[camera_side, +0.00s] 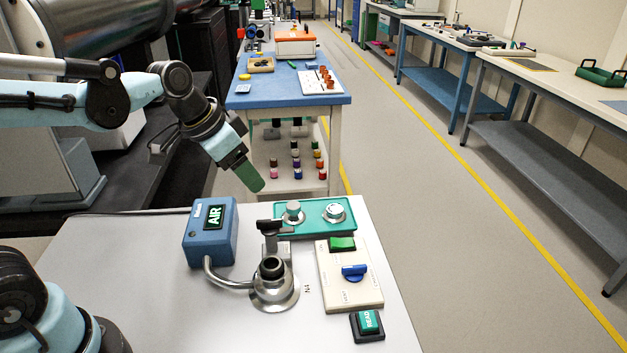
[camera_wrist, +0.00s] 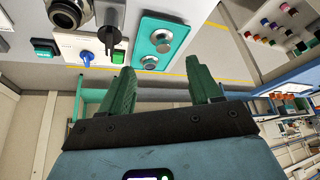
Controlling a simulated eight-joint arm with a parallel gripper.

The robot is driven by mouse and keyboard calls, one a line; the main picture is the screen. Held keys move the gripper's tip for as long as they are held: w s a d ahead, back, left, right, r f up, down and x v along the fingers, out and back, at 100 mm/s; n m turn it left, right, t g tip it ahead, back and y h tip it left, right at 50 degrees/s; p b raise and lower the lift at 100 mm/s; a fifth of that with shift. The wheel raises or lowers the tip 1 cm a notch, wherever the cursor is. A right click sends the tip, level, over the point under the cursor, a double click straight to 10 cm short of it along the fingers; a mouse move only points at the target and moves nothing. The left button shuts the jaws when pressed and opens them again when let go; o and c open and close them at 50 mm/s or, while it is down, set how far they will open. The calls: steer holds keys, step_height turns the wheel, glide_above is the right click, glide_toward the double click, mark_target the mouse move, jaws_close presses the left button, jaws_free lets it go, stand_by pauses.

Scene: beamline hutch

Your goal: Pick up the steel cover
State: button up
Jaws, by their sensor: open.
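Two round steel pieces sit on a teal tray (camera_side: 314,229). The left one (camera_side: 293,213) has a raised cylindrical top on a wider rim; the right one (camera_side: 334,211) is a wide disc with a raised middle. I cannot tell for sure which is the steel cover. The tray (camera_wrist: 178,24) shows in the wrist view with both pieces (camera_wrist: 162,38) (camera_wrist: 150,62), beyond my fingertips. My gripper (camera_side: 256,184) has green fingers and hangs above and left of the tray. In the wrist view my gripper (camera_wrist: 160,85) is open, with nothing between its fingers.
A steel port (camera_side: 273,285) with a dark collar and a black handle (camera_side: 273,226) stands in front of the tray. A blue AIR box (camera_side: 210,235) is at left. A cream panel (camera_side: 345,290) with a blue knob and a green-topped button (camera_side: 368,322) are at right.

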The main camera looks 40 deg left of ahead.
mark_target(294, 205)
steer(key=shift+w+d+f+m+g+h, duration=0.2)
steer(key=shift+w+d+f+m, duration=0.2)
steer(key=shift+w+f, duration=1.45)
steer(key=shift+w+d+f+m+g+h, duration=0.2)
steer(key=shift+w+d+f+m, duration=0.2)
steer(key=shift+w+f, duration=1.45)
steer(key=shift+w+d+f+m+g+h, duration=0.1)
steer(key=shift+w+d+f+m+g, duration=0.3)
steer(key=shift+w+f, duration=1.45)
steer(key=shift+s+a+f, duration=0.1)
steer(key=shift+s+f, duration=0.6)
steer(key=shift+c, duration=0.2)
steer(key=c, duration=1.1)
steer(key=shift+r, duration=0.1)
steer(key=shift+r, duration=0.4)
step_height(294, 205, up, 4)
steer(key=shift+f, duration=0.25)
steer(key=s+d+r, duration=0.2)
steer(key=d, duration=0.1)
steer(key=s+d+r, duration=0.2)
steer(key=d, duration=0.1)
steer(key=s+d+r, duration=0.2)
steer(key=d, duration=0.1)
steer(key=shift+s+d+r, duration=0.25)
steer(key=shift+d+r, duration=0.05)
steer(key=shift+d, duration=0.05)
